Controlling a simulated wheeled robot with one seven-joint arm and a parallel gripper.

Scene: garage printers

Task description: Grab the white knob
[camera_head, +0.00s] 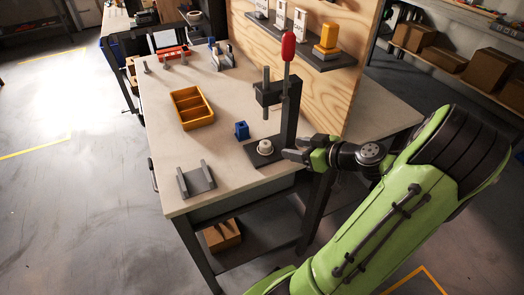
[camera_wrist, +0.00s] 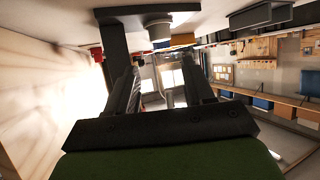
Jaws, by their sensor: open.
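The white knob (camera_head: 265,147) is small and round and sits upright on the dark base of a press-like stand (camera_head: 287,120) near the front right of the bench. My gripper (camera_head: 291,150) is just right of the knob, close to the stand's column, with its fingers pointing left. In the wrist view, my gripper (camera_wrist: 163,78) has its two fingers apart with nothing held between them. A pale round thing that looks like the knob (camera_wrist: 159,31) shows beyond the fingers, near the top. I cannot tell the exact gap to it.
A blue block (camera_head: 241,131) stands just behind the knob. A yellow tray (camera_head: 180,96) and a grey bracket (camera_head: 196,181) lie further left on the bench (camera_head: 160,160). The red-handled lever (camera_head: 288,47) rises above the stand. A wooden panel (camera_head: 330,95) stands behind it.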

